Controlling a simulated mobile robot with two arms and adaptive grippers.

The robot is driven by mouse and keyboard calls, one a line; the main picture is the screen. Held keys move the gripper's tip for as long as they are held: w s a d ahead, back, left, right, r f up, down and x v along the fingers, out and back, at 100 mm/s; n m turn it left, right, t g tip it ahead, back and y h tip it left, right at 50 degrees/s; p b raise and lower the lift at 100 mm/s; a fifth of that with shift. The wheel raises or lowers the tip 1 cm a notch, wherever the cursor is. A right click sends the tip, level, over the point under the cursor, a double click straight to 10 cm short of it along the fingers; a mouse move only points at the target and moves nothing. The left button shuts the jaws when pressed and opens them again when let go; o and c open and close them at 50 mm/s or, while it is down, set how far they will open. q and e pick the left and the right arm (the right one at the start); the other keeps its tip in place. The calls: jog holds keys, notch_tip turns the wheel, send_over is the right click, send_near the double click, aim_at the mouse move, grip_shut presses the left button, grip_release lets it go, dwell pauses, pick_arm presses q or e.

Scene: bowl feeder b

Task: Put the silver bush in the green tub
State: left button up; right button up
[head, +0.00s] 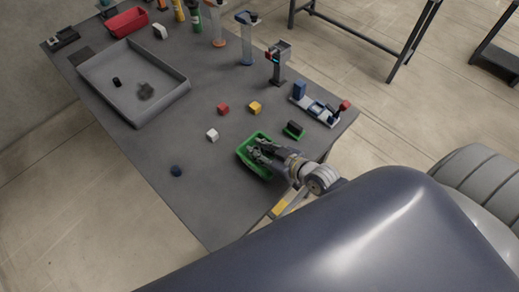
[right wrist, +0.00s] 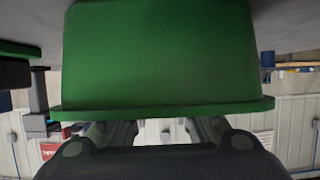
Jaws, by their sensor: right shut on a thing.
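The green tub (head: 242,154) stands on the dark table near its front right edge. My right gripper (head: 260,152) is over the tub, its fingers reaching in past the rim. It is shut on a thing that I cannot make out. In the right wrist view the tub's wall (right wrist: 160,55) fills the upper middle, and its rim crosses in front of the right gripper's fingers (right wrist: 160,132), hiding their tips. I cannot pick out the silver bush in either view. My left gripper is not in view.
A grey tray (head: 171,95) at the left holds a black cylinder (head: 116,82) and a dark part.

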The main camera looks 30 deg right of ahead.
jog(key=shift+f, duration=0.1)
jog(key=o, duration=0.7)
jog(key=shift+r, duration=0.25)
jog(key=shift+s, duration=0.4)
jog(key=b+v, duration=0.1)
jog(key=v, duration=1)
jog(key=shift+r, duration=0.15)
